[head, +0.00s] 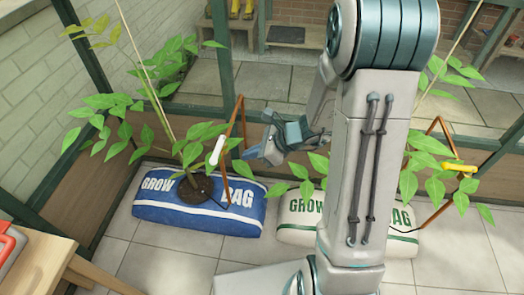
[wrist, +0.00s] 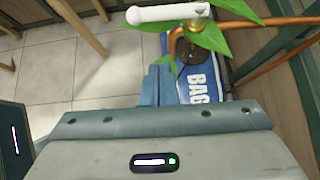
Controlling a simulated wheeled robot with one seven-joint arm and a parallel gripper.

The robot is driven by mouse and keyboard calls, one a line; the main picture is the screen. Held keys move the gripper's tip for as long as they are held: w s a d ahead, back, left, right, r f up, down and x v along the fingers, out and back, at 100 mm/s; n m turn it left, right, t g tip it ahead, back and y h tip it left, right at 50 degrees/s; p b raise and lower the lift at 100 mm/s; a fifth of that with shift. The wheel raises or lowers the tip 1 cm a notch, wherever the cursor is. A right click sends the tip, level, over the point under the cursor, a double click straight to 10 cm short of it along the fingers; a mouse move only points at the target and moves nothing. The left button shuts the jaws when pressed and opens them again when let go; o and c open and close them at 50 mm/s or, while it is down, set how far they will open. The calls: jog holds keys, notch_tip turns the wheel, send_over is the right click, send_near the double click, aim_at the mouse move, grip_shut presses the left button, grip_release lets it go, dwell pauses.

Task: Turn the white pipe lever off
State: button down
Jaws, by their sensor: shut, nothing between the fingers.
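The white pipe lever (head: 217,150) sits on a copper pipe (head: 240,112) above the blue grow bag (head: 160,212), tilted in the head view. My gripper (head: 251,153) is just right of the lever and pipe in that view, shut and empty. In the wrist view the white lever (wrist: 167,13) lies nearly level across the top, beyond my shut fingers (wrist: 157,84), with a visible gap between. The copper pipe (wrist: 262,20) runs off to the right there, and a leaf covers part of the lever's right end.
A yellow lever (head: 460,167) is on another copper pipe at the right, over a white grow bag (head: 298,222) partly hidden by my arm. Leafy plants crowd around both pipes. A wooden table (head: 45,262) stands at lower left. Tiled floor (head: 160,270) in front is clear.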

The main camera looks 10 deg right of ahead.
aim_at(218, 150)
jog(key=w+a+f, duration=0.1)
jog(key=w+a, duration=0.1)
jog(key=a, duration=0.4)
jog(key=shift+w+b, duration=0.2)
jog(key=shift+b, duration=0.2)
jog(key=shift+f, duration=0.1)
jog(key=shift+w+d, duration=0.1)
jog(key=shift+d, duration=0.05)
jog(key=shift+f, duration=0.1)
